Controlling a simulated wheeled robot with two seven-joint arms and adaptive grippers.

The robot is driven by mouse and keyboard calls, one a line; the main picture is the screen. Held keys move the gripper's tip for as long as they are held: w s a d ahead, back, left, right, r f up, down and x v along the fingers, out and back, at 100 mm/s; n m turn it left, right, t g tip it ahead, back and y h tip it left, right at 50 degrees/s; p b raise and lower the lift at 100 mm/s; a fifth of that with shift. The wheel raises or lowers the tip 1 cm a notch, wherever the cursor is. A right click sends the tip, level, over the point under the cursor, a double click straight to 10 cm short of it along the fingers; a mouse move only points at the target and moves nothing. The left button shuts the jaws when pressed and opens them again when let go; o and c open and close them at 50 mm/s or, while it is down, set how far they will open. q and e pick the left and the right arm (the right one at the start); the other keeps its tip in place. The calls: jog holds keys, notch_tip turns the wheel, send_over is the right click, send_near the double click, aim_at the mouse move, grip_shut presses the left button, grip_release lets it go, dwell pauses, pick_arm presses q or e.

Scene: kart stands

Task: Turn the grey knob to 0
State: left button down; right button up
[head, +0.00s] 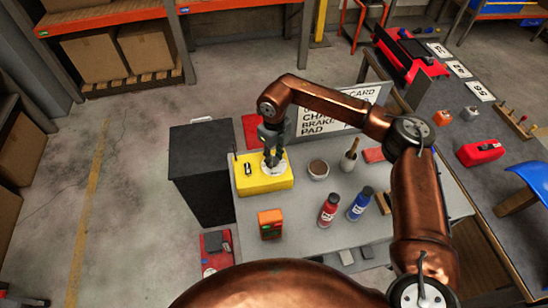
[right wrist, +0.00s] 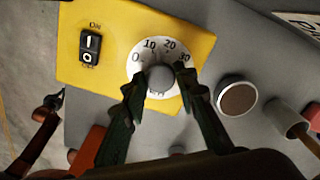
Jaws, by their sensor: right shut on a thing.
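The grey knob (right wrist: 161,79) sits at the middle of a white dial (right wrist: 139,49) marked 0, 10, 20 and 30. The dial is on a yellow box (head: 246,182), which also shows in the right wrist view (right wrist: 196,48). My right gripper (head: 272,160) reaches down onto the dial from above. In the right wrist view its two fingers (right wrist: 160,84) are closed on both sides of the knob. The knob's pointer mark cannot be made out, so its setting is unclear. A black On switch (right wrist: 90,46) is left of the dial. My left gripper is not seen.
Right of the box on the grey table (head: 300,222) stand a round brown-topped cup (head: 318,169) and a pot with a handle (head: 349,160). A red bottle (head: 328,210), a blue bottle (head: 360,204) and an orange device (head: 270,224) stand nearer. A sign (head: 340,108) stands behind.

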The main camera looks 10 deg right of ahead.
aim_at(274, 160)
jog(key=n+b, duration=0.1)
jog(key=n, duration=0.4)
jog(key=shift+n, duration=0.3)
jog(key=n+b, duration=0.1)
jog(key=n, duration=0.4)
dwell(0.4)
jog(key=o, duration=1.2)
jog(key=shift+r, duration=0.1)
notch_tip(274, 160, up, 12)
jog(key=shift+f, duration=0.1)
